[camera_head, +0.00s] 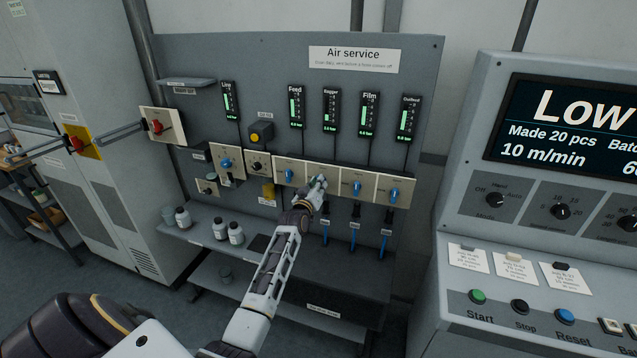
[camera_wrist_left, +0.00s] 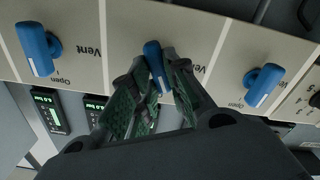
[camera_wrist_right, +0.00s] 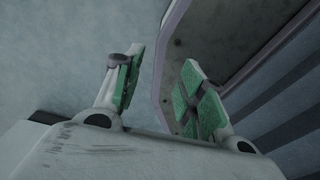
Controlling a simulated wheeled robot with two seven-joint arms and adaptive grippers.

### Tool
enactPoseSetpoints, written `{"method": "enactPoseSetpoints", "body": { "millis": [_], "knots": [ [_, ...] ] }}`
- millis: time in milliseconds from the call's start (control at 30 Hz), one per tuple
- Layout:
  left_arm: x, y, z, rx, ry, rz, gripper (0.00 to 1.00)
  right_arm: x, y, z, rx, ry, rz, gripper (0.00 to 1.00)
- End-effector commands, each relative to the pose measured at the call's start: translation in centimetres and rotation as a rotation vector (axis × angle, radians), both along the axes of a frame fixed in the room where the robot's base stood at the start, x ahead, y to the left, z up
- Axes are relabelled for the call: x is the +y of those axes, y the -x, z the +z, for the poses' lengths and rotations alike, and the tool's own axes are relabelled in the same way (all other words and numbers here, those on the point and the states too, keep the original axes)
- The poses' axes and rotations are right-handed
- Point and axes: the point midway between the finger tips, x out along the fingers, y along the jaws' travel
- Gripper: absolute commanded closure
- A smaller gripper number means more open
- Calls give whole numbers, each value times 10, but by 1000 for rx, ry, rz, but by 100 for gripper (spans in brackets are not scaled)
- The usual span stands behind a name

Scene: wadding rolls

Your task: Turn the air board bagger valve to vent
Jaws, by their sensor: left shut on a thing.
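The bagger valve's blue handle (camera_wrist_left: 153,58) is between the two fingers of my left gripper (camera_wrist_left: 158,72), which is shut on it. The handle stands roughly in line with the neighbouring blue handles. Its "Vent" mark shows beside it; its "Open" mark is hidden by the fingers. In the head view my left gripper (camera_head: 318,186) covers most of this valve, second in the row on the air board (camera_head: 270,70). My right gripper (camera_wrist_right: 160,88) is open and empty, seen only in the right wrist view.
The feed valve (camera_head: 290,174) sits just left, the film valve (camera_head: 357,188) just right, and the outfeed valve (camera_head: 394,194) farther right. White bottles (camera_head: 221,230) stand on a shelf at lower left. A control console (camera_head: 475,210) stands at the right.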

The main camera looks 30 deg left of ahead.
Motion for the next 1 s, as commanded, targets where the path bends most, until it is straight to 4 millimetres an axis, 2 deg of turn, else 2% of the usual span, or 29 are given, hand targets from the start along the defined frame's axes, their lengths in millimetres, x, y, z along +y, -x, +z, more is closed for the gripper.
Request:
{"method": "enactPoseSetpoints", "body": {
  "millis": [100,267,700,1000],
  "knots": [
    [1,0,1,-25,110,0,100,13,-1,8,-1,-14,-2,60],
    [1,0,1,-61,259,0,100,23,-3,13,-4,-25,-2,60],
    [3,1,-2,-161,666,0,100,6,-6,22,-8,-7,-5,60],
    [3,1,-4,-220,916,0,100,5,-6,25,-7,-6,-4,60]
  ]
}}
